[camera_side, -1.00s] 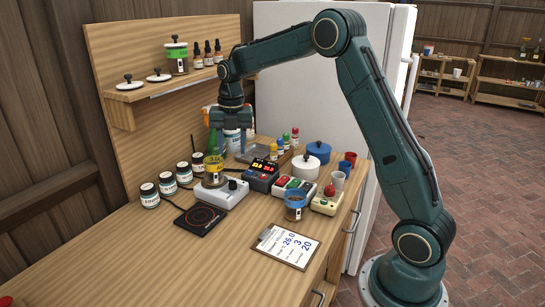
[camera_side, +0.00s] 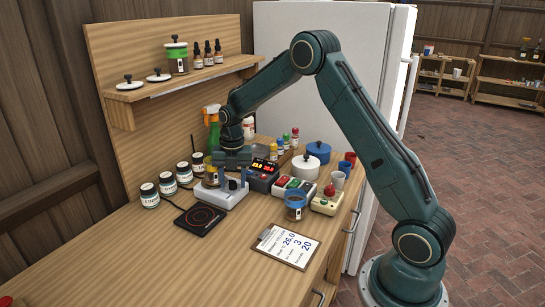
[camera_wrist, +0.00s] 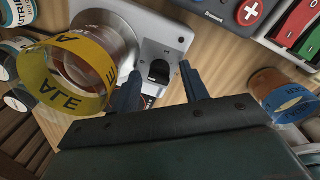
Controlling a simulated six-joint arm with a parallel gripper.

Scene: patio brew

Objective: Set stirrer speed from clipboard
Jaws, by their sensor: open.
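The stirrer (camera_side: 228,200) is a pale grey box on the bench. A jar with a yellow ALE band (camera_wrist: 75,70) stands on it, partly hidden by my gripper in the side view. The stirrer's dark knob (camera_wrist: 158,71) shows at the front of its top in the wrist view. My gripper (camera_wrist: 160,84) is open, its fingers either side of the knob and pointing down at the stirrer; I cannot tell whether they touch it. The clipboard (camera_side: 286,247) lies on the bench in front, its sheet showing 26.0, 3 and 20. The knob's setting is not readable.
A black hot plate (camera_side: 201,218) lies left of the stirrer. A box with red digits (camera_side: 263,176), a red-and-green switch box (camera_side: 294,188), a blue-banded jar (camera_side: 295,207) and a red-button box (camera_side: 327,201) crowd the right.

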